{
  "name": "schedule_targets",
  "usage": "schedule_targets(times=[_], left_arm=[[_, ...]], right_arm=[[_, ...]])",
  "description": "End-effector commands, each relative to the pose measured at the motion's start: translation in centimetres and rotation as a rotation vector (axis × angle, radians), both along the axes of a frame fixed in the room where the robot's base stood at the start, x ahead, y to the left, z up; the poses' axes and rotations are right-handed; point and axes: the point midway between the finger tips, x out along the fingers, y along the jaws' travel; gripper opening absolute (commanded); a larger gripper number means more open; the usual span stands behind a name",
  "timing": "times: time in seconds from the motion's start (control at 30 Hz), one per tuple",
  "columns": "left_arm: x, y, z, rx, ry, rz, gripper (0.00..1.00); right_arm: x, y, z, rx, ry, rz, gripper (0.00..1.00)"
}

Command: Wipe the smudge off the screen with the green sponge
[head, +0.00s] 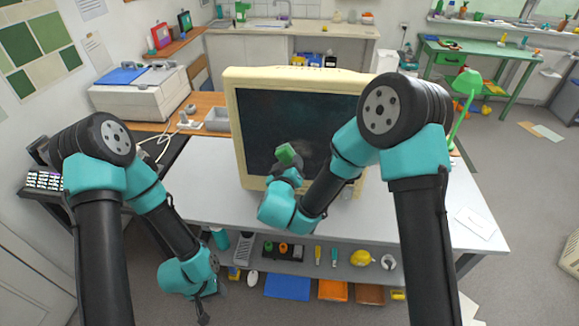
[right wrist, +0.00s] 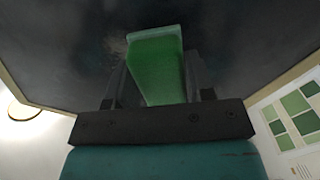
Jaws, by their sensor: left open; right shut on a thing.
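The screen (head: 275,115) is a dark, cream-framed monitor standing on the white table. A greyish smudge (head: 312,150) shows on its lower middle, and a faint pale patch shows near the sponge in the right wrist view (right wrist: 113,47). My right gripper (head: 287,165) is shut on the green sponge (head: 286,152) in front of the screen. In the right wrist view the sponge (right wrist: 155,65) sits between the fingers with its far end at or close to the glass; I cannot tell if it touches. My left gripper (head: 203,312) hangs low at the left, open and empty, away from the screen.
The white table top (head: 200,165) is mostly clear around the monitor. A shelf below (head: 340,268) holds tools, a yellow item and several small things. A printer-like machine (head: 140,95) stands at the left, and a green lamp (head: 466,85) at the right.

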Motion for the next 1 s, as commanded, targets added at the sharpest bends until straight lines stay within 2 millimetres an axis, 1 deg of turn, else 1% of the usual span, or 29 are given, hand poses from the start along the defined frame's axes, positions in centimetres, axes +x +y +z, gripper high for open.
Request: schedule_targets(times=[0.5, 1.0], left_arm=[[0.0, 0.0, 0.0, 0.0, 0.0, 0.0, 0.43], [0.0, 0.0, 0.0, 0.0, 0.0, 0.0, 0.43]], right_arm=[[-0.01, 0.01, 0.03, 0.0, -0.001, 0.001, 0.3], [0.52, -0.06, 0.01, 0.0, -0.001, 0.001, 0.3]])
